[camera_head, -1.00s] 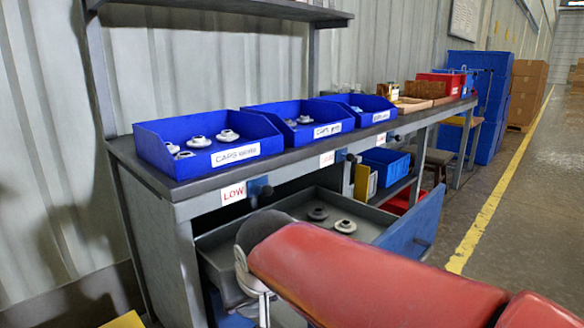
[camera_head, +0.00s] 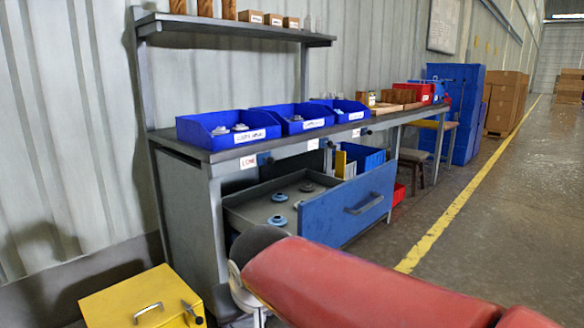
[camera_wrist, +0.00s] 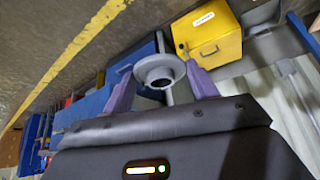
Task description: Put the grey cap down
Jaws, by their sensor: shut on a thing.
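In the wrist view, a round grey cap (camera_wrist: 160,73) with a wide flange and a hollow raised collar sits between the two purple fingers of my gripper (camera_wrist: 161,88). My gripper is shut on it and holds it off any surface. In the head view, my red arm covers the lower middle, and neither the gripper nor the held cap shows. An open drawer (camera_head: 250,212) under the bench holds several round caps. One cap (camera_head: 308,187) there looks grey; others, such as a cap (camera_head: 279,220) near the front, look bluish.
Blue bins (camera_head: 228,141) with caps and labels stand on the bench top (camera_head: 215,155); their print is hard to read. The blue drawer front (camera_head: 345,208) juts out toward the aisle. A yellow cabinet (camera_head: 140,295) stands at lower left. The floor (camera_head: 480,240) at right is clear.

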